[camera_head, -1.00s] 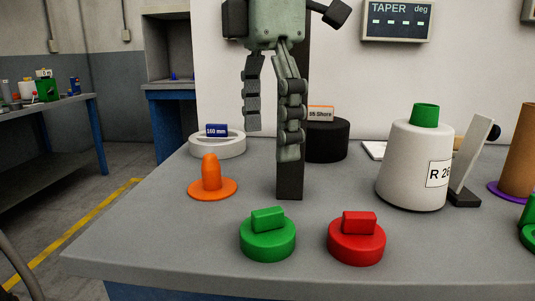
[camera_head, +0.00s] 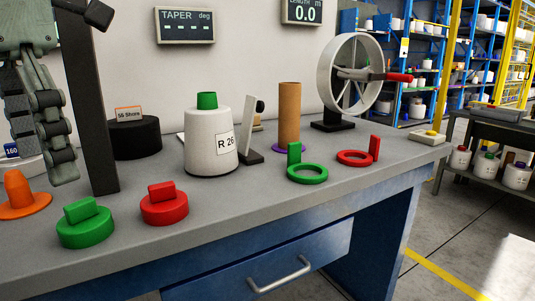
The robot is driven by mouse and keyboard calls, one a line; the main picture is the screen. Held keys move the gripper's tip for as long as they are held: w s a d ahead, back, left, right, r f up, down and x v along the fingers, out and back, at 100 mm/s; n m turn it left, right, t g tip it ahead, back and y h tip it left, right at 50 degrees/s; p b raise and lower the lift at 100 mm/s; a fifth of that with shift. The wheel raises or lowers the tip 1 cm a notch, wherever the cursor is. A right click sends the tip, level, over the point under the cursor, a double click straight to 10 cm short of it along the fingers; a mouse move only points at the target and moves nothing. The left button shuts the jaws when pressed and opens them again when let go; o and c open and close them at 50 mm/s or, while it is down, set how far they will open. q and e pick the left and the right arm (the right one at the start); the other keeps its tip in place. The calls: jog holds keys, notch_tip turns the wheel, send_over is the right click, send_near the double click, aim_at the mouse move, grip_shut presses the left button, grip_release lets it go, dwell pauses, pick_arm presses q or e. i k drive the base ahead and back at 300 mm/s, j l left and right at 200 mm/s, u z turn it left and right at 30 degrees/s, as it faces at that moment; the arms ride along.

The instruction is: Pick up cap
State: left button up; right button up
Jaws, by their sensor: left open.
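A green cap (camera_head: 85,228) with a raised block grip sits on the table at the front left. A red cap (camera_head: 164,206) of the same shape sits to its right. An orange cap (camera_head: 17,187) with a rounded knob is at the left edge. My left gripper (camera_head: 42,165) hangs at the upper left, fingers pointing down, open and empty, above and behind the green cap in the picture. My right gripper is out of view.
On the table (camera_head: 232,222) stand a white yarn cone (camera_head: 211,147), a black round block (camera_head: 137,141), a brown tube (camera_head: 289,115), a green ring (camera_head: 307,175), a red ring (camera_head: 354,158) and a wheel (camera_head: 332,80). A dark post (camera_head: 91,110) stands beside my gripper. The front middle is clear.

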aim_at(85, 223)
jog(key=k+l, duration=0.9)
jog(key=k, duration=0.1)
